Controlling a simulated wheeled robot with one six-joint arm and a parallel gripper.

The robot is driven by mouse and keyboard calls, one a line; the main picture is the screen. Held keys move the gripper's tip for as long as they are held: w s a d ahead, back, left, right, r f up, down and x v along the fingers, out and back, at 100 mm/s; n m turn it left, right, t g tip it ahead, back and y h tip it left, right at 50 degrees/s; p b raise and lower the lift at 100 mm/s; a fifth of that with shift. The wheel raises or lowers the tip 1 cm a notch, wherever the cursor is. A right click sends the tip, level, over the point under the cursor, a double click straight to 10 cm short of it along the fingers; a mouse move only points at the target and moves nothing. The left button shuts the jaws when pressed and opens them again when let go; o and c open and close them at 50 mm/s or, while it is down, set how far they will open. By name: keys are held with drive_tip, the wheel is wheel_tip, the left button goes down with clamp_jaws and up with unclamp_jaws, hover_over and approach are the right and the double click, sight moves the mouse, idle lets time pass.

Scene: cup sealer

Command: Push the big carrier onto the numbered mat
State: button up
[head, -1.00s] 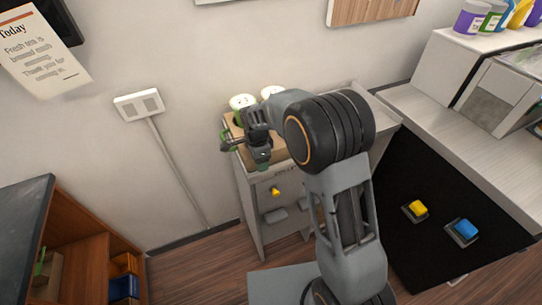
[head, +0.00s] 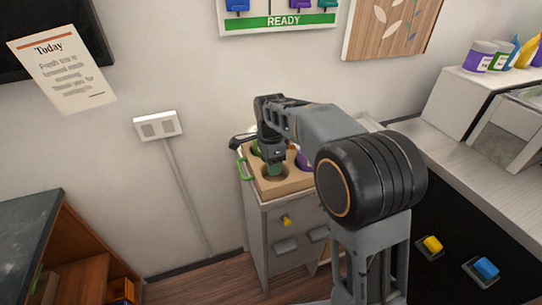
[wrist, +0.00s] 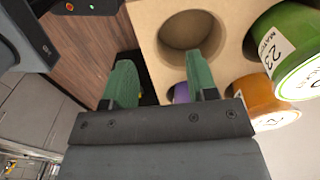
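The big carrier, a tan box with round holes (head: 291,184), stands on the narrow white cabinet in the head view. One hole is empty; cups fill others, including a purple cup (head: 304,161). In the wrist view the carrier (wrist: 150,18) shows an empty hole, a green cup (wrist: 292,52), an orange cup (wrist: 262,103) and a bit of purple. My gripper (wrist: 160,82) is open, with nothing visible between its green fingers. The right finger overlaps the carrier's edge and the left lies outside it; contact cannot be told. I cannot make out a numbered mat; my arm hides part of the cabinet.
The narrow cabinet (head: 256,230) has a yellow knob (head: 286,221) on its front. A grey counter (head: 480,165) with a white machine stands at right, with yellow and blue buttons below. A wall outlet (head: 158,125) is at left. A wooden shelf unit stands at lower left.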

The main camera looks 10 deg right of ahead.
drive_tip(key=shift+w+d+r, duration=0.1)
drive_tip(key=shift+r, duration=1.4)
drive_tip(key=shift+d, duration=0.1)
drive_tip(key=s+d+n+t, duration=0.2)
drive_tip(key=s+d+n, duration=0.3)
drive_tip(key=s, duration=0.5)
drive_tip(key=s+d+n+t, duration=0.2)
drive_tip(key=s+d+n, duration=0.3)
drive_tip(key=s+n, duration=0.5)
drive_tip(key=shift+s+d+f, duration=0.15)
drive_tip(key=shift+s+f, duration=0.05)
drive_tip(key=shift+f, duration=0.2)
